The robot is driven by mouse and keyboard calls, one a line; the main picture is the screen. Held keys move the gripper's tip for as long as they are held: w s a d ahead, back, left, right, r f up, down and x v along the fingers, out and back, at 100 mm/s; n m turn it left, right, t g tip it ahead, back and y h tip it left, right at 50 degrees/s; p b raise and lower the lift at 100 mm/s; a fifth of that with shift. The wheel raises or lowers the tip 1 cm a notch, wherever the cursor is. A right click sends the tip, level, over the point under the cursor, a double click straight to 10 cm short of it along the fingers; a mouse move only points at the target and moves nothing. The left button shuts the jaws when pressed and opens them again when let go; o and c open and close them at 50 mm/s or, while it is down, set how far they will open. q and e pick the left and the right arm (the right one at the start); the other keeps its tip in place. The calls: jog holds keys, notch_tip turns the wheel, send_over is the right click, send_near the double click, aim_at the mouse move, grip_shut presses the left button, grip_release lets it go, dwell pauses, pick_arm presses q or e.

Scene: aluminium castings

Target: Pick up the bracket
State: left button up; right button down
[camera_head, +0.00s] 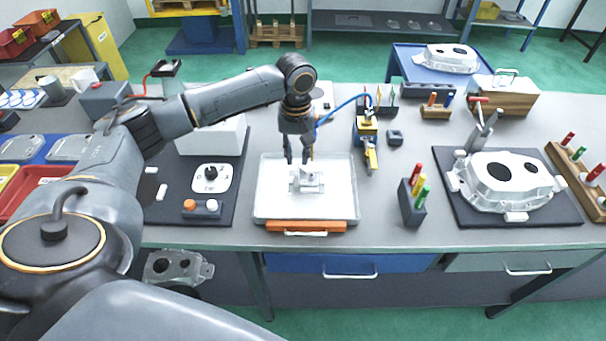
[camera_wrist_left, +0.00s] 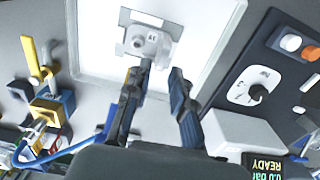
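The bracket (camera_head: 307,179) is a small pale metal casting lying in a white tray (camera_head: 265,205) on the bench. It also shows in the left wrist view (camera_wrist_left: 150,38), with a flat plate and a raised round boss. My left gripper (camera_head: 298,160) points down over the tray, just above and behind the bracket. In the left wrist view its two dark fingers (camera_wrist_left: 165,72) are spread apart with nothing between them. One fingertip appears close to the bracket's edge; I cannot tell if it touches. My right gripper is in neither view.
An orange-fronted block (camera_head: 306,226) sits at the tray's front edge. A dark panel with buttons (camera_head: 202,207) lies left of the tray. A yellow tool with a blue hose (camera_head: 369,140) and a marker holder (camera_head: 413,202) stand right. A large casting (camera_head: 500,178) lies farther right.

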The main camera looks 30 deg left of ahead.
aim_at(297, 167)
pick_arm(q)
jog(key=shift+s+d+f+p, duration=0.1)
jog(key=shift+s+f+p, duration=0.1)
jog(key=shift+f+p, duration=0.4)
notch_tip(297, 167, down, 3)
jog(key=shift+s+r, duration=0.1)
jog(key=shift+s, duration=0.05)
jog(key=shift+f+p, duration=0.3)
jog(key=shift+f, duration=0.3)
grip_shut()
jog(key=shift+r, duration=0.15)
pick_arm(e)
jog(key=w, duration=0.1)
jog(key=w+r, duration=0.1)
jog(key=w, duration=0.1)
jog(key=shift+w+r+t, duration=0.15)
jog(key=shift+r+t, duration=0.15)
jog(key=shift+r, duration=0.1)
